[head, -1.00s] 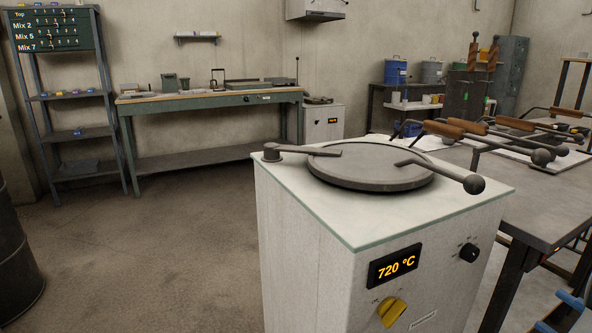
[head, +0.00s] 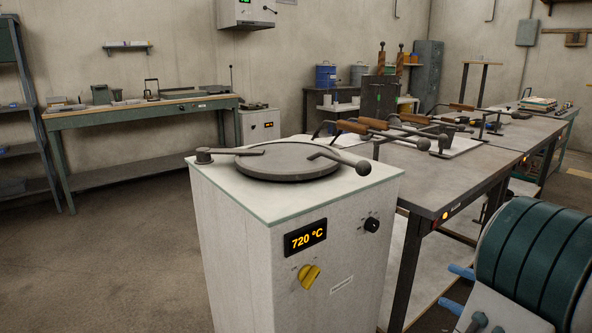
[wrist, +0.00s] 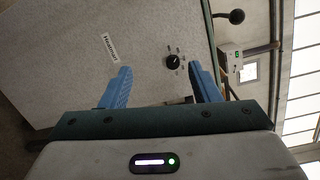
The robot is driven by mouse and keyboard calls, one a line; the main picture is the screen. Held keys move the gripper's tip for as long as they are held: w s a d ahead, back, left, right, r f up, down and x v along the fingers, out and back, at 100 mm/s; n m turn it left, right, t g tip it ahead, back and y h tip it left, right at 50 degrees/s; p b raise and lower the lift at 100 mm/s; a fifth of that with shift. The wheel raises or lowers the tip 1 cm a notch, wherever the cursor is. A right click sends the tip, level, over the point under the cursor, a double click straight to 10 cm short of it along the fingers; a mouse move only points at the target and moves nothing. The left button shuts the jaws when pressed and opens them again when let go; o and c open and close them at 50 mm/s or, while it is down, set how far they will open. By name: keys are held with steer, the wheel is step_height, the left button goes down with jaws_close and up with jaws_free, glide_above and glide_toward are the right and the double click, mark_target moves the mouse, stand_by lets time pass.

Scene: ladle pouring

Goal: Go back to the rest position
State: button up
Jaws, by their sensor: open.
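My gripper (wrist: 159,90) has two blue ridged fingers standing wide apart, with nothing between them. In the wrist view it faces the front panel of the white furnace, where a black knob (wrist: 173,62) shows beyond the gap. In the head view my gripper (head: 456,290) is at the lower right, with parts of its blue fingers beside a dark green part of my arm. The furnace (head: 250,260) stands in the middle, its round grey lid (head: 285,163) lying flat on top. Its display (head: 305,238) reads 720 °C. A gap separates the gripper from the furnace in the head view.
A metal table (head: 440,180) with wooden-handled tools (head: 380,125) stands behind and right of the furnace. A green workbench (head: 140,115) is along the back wall. The floor (head: 100,260) left of the furnace is open.

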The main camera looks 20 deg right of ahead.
steer(key=w+a+r+n+g+y+p, duration=0.1)
steer(key=w+a+r+n+g+p, duration=0.15)
steer(key=a+g+p, duration=0.35)
steer(key=w+a+r+n+g+p, duration=0.1)
steer(key=a+r+n+g+p, duration=0.2)
steer(key=a, duration=0.6)
steer(key=w+a+r+n+g+y+p, duration=0.1)
steer(key=w+a+r+g+p, duration=0.15)
steer(key=a+r+p, duration=0.35)
steer(key=s+a+r+n+g+h+p, duration=0.1)
steer(key=s+a+r+n+h+p, duration=0.3)
steer(key=a+r+n+h+p, duration=0.5)
step_height(320, 180, up, 4)
steer(key=a+p, duration=0.2)
steer(key=p, duration=0.3)
steer(key=shift+a+g+p, duration=0.3)
steer(key=shift+g+p, duration=0.05)
steer(key=shift+p, duration=0.05)
steer(key=shift+s+f, duration=0.1)
